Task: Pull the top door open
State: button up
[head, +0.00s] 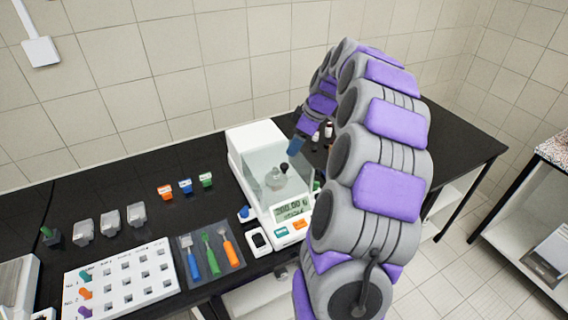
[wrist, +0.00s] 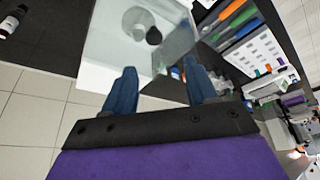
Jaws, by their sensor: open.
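The balance (head: 258,150) is a white box with a clear glass chamber and a lit front display. Its top door (head: 262,153) is a clear glass pane on the chamber's top, which looks closed, though the clear glass makes this hard to tell. A small dark knob (head: 284,168) shows at the chamber, and it also appears in the wrist view (wrist: 153,36). A grey round part (head: 275,179) shows through the glass. My gripper (head: 296,146) is at the chamber's right side, partly hidden by my arm. In the wrist view my gripper (wrist: 160,66) is open, its blue fingers apart with nothing between them.
Left of the balance lie a tool tray (head: 208,276) with several coloured tools, a white sample rack (head: 122,278) and small clear containers (head: 109,219). Small bottles (head: 328,130) stand behind to the right. The black bench top (head: 465,147) is free at the far right.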

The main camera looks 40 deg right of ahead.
aim_at(285, 164)
jog(key=f, duration=0.2)
jog(key=w+f, duration=0.1)
jog(key=f, duration=0.1)
jog(key=w+f, duration=0.1)
jog(key=f, duration=0.1)
jog(key=shift+d+f, duration=0.4)
jog(key=shift+w+a+f+b, duration=0.25)
jog(key=shift+a+f, duration=0.15)
jog(key=shift+f, duration=0.2)
jog(key=shift+w+a+f+b, duration=0.1)
jog(key=shift+w+a+f, duration=0.2)
jog(key=shift+f, duration=0.25)
jog(key=shift+a+f, duration=0.1)
jog(key=shift+a, duration=0.4)
jog(key=shift+d+f, duration=0.1)
jog(key=shift+d, duration=0.25)
jog(key=shift+c, duration=0.4)
jog(key=shift+d, duration=0.4)
jog(key=shift+c, duration=1.4)
jog(key=shift+a, duration=0.35)
jog(key=c, duration=0.5)
jog(key=shift+w, duration=0.1)
grip_shut()
